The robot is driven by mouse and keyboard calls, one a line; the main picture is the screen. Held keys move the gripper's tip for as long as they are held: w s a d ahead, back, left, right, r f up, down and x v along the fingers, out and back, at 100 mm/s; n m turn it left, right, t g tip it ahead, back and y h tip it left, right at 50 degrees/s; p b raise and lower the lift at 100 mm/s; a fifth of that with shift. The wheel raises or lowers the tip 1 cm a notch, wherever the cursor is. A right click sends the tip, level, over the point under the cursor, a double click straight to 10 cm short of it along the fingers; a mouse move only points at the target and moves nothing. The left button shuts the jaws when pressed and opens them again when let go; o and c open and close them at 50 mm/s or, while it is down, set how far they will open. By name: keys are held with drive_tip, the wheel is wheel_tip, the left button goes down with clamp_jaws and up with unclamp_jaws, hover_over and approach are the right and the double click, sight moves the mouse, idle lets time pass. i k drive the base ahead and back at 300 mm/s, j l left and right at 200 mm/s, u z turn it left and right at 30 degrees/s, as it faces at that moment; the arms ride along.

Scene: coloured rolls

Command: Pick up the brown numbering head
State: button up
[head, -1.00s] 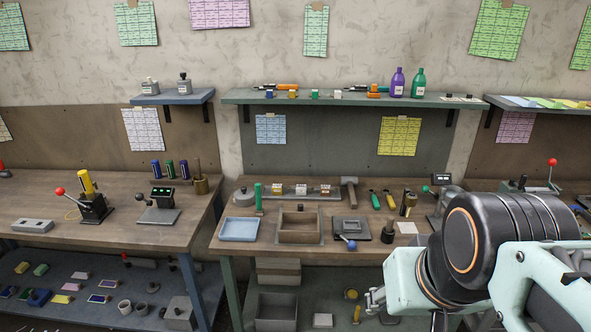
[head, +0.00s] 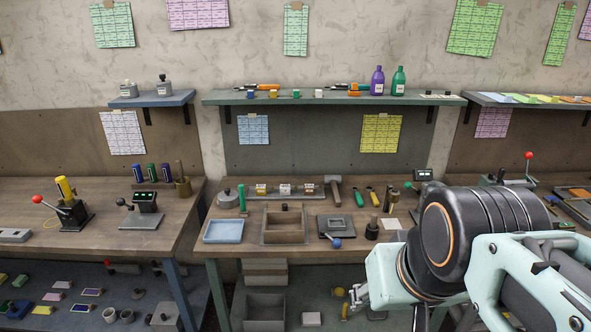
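I cannot single out a brown numbering head for certain at this size. Several small blocks stand on the middle wall shelf, among them a yellowish-brown block (head: 274,94) and an orange one (head: 355,93). Three small heads with pale faces (head: 285,189) sit in a row on a grey rail at the back of the middle bench. My gripper (head: 354,299) is low at the right, in front of the bench edge and away from these things. Its fingers are small and partly hidden by my arm, so its opening is unclear.
The middle bench (head: 238,255) holds a blue tray (head: 223,231), a brown divided box (head: 270,237), a hammer (head: 334,186) and a small press plate (head: 325,220). A purple bottle (head: 377,82) and a green bottle (head: 398,82) stand on the shelf. My arm covers the lower right.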

sight(308, 188)
drive_tip(key=i+l+z, duration=0.15)
drive_tip(key=i, duration=0.35)
drive_tip(key=i+l+z, duration=0.2)
drive_tip(key=i, duration=0.35)
drive_tip(key=i+z, duration=0.3)
drive_tip(key=i+l, duration=0.25)
drive_tip(key=i, duration=0.2)
drive_tip(key=j+u, duration=0.05)
